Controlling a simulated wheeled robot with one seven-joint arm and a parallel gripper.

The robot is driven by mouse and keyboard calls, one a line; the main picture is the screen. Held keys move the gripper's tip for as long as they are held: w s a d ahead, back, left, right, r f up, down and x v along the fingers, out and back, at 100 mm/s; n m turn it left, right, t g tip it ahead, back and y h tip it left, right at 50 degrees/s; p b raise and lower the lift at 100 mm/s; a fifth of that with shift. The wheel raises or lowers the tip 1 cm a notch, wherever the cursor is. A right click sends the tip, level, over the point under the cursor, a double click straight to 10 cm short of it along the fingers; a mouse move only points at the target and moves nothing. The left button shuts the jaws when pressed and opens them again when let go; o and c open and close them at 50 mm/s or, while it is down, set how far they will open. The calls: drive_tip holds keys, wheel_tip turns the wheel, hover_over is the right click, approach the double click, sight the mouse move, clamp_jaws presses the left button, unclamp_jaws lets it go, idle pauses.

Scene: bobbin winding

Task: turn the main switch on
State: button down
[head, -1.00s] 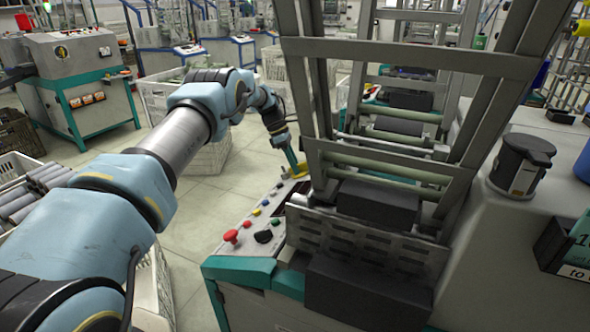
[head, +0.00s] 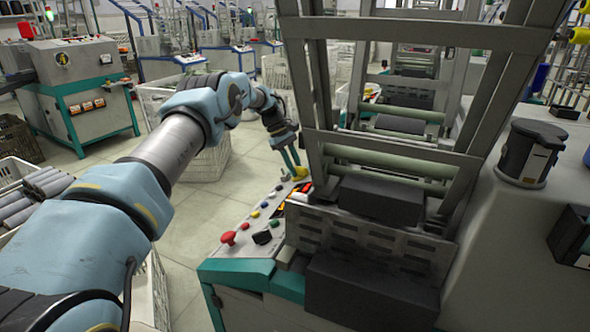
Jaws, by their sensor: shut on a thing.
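The control panel (head: 240,220) of the machine slopes away in front of me, left of the metal frame. At its far end is a yellow part (head: 300,173), which I take to be the main switch's plate. My gripper (head: 292,172) points down onto this spot, with its two green fingers at the yellow part. The fingers are shut on the small switch knob, which they mostly hide. The knob's exact angle cannot be made out.
A red mushroom button (head: 228,238), a black knob (head: 262,237) and several small coloured buttons sit nearer on the panel. The grey metal frame (head: 318,110) rises close to the gripper's right. A white crate (head: 208,160) stands behind the arm.

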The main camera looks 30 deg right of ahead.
drive_tip(key=shift+m, duration=0.3)
idle(0.4)
drive_tip(key=c, duration=0.8)
unclamp_jaws()
drive_tip(key=shift+o, duration=0.2)
drive_tip(key=v, duration=1)
drive_tip(key=shift+w+r, duration=0.15)
drive_tip(key=shift+r, duration=0.2)
drive_tip(key=shift+a, duration=0.15)
